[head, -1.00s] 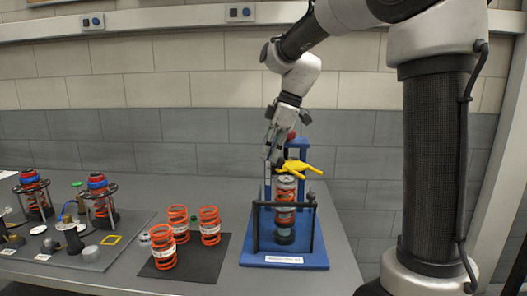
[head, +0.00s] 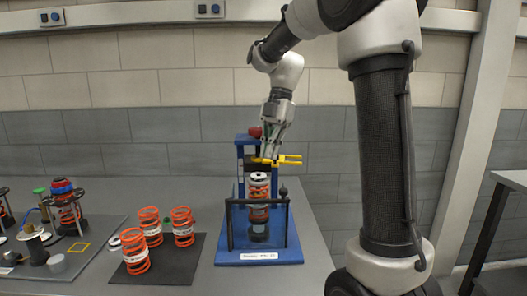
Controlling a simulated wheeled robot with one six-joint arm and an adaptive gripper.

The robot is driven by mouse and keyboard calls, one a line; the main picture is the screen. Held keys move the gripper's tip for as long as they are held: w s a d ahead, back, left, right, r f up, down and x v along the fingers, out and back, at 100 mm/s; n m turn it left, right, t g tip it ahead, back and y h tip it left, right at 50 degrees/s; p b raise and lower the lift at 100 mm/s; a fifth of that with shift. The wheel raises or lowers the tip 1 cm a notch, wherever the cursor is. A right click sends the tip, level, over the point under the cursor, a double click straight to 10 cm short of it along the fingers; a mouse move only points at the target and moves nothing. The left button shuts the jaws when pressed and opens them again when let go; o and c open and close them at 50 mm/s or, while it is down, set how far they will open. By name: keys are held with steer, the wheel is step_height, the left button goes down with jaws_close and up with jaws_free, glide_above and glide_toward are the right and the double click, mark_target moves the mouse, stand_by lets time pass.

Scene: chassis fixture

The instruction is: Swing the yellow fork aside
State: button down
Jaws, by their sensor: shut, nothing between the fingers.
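The yellow fork (head: 289,160) is near the top of the blue fixture (head: 238,229), above the spring assembly. Its prongs point right, past the fixture's side. An orange spring strut (head: 259,192) stands upright in the fixture below it, with a light cap on top. My gripper (head: 271,157) points down at the fork's left part, with its fingers shut and empty. The fingertips overlap the fork in the picture; I cannot tell whether they touch it. The fingers partly hide the fork's root.
A red knob (head: 255,132) tops the fixture's blue post. Dark guard bars (head: 230,225) stand at the fixture's front. Several orange springs (head: 137,254) stand on a black mat (head: 186,268) to the left. Another spring unit (head: 67,205) is farther left.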

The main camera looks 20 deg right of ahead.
steer(key=shift+d, duration=0.4)
stand_by(0.4)
